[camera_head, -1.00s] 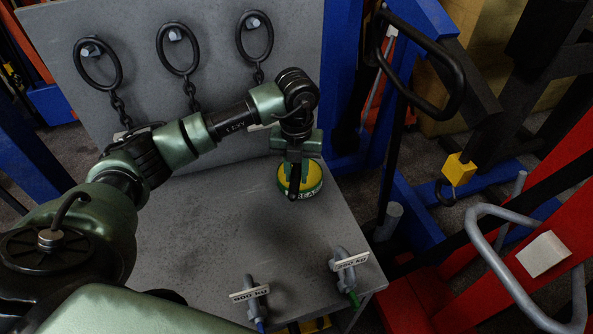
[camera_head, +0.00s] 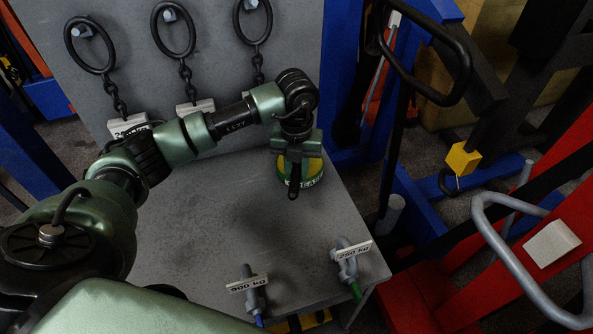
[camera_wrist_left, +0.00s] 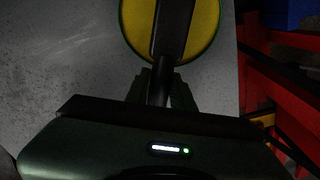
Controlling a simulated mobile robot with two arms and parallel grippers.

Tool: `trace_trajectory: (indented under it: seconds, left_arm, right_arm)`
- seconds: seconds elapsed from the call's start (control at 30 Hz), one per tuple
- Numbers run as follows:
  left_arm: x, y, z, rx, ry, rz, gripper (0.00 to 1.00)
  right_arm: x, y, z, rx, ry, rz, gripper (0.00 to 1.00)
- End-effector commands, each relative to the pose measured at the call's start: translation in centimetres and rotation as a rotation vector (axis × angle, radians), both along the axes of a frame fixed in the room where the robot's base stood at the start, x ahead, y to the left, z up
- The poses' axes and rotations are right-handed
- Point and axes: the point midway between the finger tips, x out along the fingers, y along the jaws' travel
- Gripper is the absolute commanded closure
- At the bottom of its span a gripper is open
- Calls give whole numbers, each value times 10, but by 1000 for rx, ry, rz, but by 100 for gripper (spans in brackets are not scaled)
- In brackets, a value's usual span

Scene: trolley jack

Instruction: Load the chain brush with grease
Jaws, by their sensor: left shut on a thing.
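My left gripper (camera_head: 297,152) is shut on the dark handle of the chain brush (camera_head: 294,184) above the work table. The grease tin (camera_head: 314,171), yellow on top with a green labelled side, stands on the table just behind and under the brush. In the left wrist view the brush (camera_wrist_left: 174,28) extends from between the gripper fingers (camera_wrist_left: 160,88) across the round yellow top of the tin (camera_wrist_left: 205,30). I cannot tell whether the brush touches the grease. My right gripper is not in view.
Several black chains (camera_head: 187,75) with tags hang on the grey back panel. Two shackles labelled 900 kg (camera_head: 252,285) and 250 kg (camera_head: 348,255) sit at the table's front edge. Blue and red jack frames (camera_head: 510,270) stand at right. The table's middle is clear.

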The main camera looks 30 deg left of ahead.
Motion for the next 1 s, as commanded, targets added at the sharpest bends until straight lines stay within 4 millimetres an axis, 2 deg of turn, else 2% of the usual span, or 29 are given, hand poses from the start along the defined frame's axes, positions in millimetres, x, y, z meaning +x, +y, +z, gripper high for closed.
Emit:
trace_trajectory:
  seconds: [1.0]
  left_arm:
    - [0, 0, -9, 0, -1, 0, 100]
  right_arm:
    - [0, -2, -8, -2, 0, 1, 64]
